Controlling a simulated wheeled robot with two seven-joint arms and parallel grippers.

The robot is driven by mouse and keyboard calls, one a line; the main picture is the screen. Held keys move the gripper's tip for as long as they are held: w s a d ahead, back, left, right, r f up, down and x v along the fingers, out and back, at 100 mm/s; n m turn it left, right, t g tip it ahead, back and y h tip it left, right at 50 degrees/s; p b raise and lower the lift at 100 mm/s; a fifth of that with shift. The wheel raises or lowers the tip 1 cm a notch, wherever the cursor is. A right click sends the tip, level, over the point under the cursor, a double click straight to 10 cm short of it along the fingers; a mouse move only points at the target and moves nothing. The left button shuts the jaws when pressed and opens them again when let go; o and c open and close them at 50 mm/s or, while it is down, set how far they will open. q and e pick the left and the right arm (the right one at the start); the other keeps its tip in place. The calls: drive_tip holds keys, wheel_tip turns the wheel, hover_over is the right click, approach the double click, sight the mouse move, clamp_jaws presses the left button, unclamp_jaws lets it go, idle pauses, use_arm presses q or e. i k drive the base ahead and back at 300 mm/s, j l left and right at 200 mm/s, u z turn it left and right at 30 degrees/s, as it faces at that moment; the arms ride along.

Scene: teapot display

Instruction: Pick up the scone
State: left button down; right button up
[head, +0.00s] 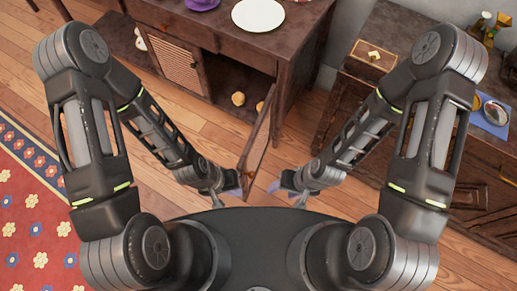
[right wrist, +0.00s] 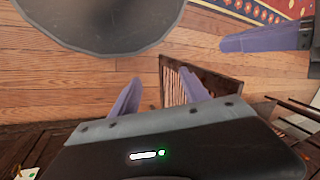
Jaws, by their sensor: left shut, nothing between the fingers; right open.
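Two small round tan pieces that look like scones lie inside the open dark cabinet in the head view. One tan piece (head: 238,98) is in plain view on the cabinet floor. The other tan piece (head: 260,106) is partly hidden by the open door. My left gripper (head: 234,192) is shut and empty, low in front of the cabinet. My right gripper (head: 283,192) is open and empty, to the right of the door's lower end. Its spread purple fingers show in the right wrist view (right wrist: 160,78). Both grippers are well apart from the tan pieces.
The open cabinet door (head: 257,145) juts toward me between the grippers and the cabinet's right side. A white plate (head: 258,14) is on the cabinet top. A wooden box (head: 370,58) and a blue cloth (head: 491,117) are on the right-hand furniture. Wooden floor lies in front.

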sight(238, 99)
drive_tip(key=k, duration=0.55)
drive_tip(key=k+z, duration=0.1)
drive_tip(key=z, duration=2.1)
drive_tip(key=k+j, duration=0.1)
drive_tip(key=j, duration=0.35)
drive_tip(key=k+j, duration=0.1)
drive_tip(key=j, duration=0.35)
drive_tip(key=k+j, duration=0.15)
drive_tip(key=j, duration=0.25)
drive_tip(key=k+j, duration=0.1)
drive_tip(key=j, duration=0.35)
drive_tip(key=k+j, duration=0.1)
drive_tip(key=j, duration=0.35)
drive_tip(key=k+j, duration=0.1)
drive_tip(key=j, duration=0.35)
drive_tip(key=k+j, duration=0.15)
drive_tip(key=j, duration=0.3)
